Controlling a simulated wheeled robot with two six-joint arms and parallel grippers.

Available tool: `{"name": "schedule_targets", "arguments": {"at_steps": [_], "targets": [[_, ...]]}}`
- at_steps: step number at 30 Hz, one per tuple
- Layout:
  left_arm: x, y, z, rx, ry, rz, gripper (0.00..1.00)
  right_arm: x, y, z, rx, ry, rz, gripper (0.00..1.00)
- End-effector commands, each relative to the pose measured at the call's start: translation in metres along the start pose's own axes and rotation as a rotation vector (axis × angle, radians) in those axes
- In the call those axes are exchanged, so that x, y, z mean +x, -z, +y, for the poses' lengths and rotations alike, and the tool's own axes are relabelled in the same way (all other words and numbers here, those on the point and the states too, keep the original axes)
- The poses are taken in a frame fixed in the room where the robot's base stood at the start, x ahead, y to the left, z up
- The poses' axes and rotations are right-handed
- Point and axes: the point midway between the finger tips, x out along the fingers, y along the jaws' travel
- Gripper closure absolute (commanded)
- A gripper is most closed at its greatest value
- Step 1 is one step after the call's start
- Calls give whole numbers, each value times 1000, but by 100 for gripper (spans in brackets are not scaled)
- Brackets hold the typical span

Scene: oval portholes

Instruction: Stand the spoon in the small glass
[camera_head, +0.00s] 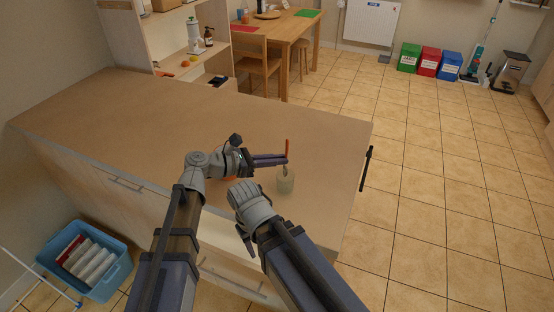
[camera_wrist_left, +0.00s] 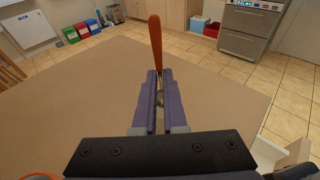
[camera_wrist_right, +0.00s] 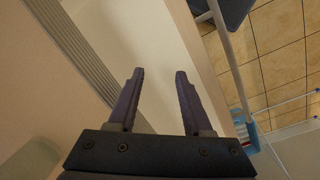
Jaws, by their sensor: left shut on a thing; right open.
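The spoon has an orange handle (camera_head: 287,147) and a metal lower part. My left gripper (camera_head: 285,160) is shut on it and holds it nearly upright, handle up. In the left wrist view the spoon (camera_wrist_left: 155,42) rises between the closed fingers (camera_wrist_left: 159,80). The small glass (camera_head: 285,185), pale and see-through, stands on the counter just below the spoon's lower end. I cannot tell whether the spoon's tip is inside the rim. My right gripper (camera_wrist_right: 160,73) is open and empty, pointing down by the counter's front; its fingers are mostly hidden in the head view.
The counter (camera_head: 150,115) is mostly bare. An orange thing (camera_head: 233,179) shows partly behind my left wrist. The counter's right edge is close to the glass. A blue crate (camera_head: 85,262) stands on the floor at left. Drawer fronts with handles lie below the counter.

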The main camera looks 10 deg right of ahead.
Motion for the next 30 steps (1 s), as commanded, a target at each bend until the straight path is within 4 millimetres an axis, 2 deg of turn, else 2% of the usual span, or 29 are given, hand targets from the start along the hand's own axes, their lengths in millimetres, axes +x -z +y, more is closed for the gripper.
{"name": "schedule_targets", "arguments": {"at_steps": [1,10,23,24,30], "targets": [[2,8,0,0,0,0,100,8,0,-1,0,0,0,50],[7,28,0,0,0,0,100,29,2,-3,0,0,0,50],[8,33,0,0,0,0,100,33,2,-3,0,0,0,50],[8,33,0,0,0,0,90,33,2,-3,0,0,0,50],[8,33,0,0,0,0,68,33,2,-3,0,0,0,50]]}}
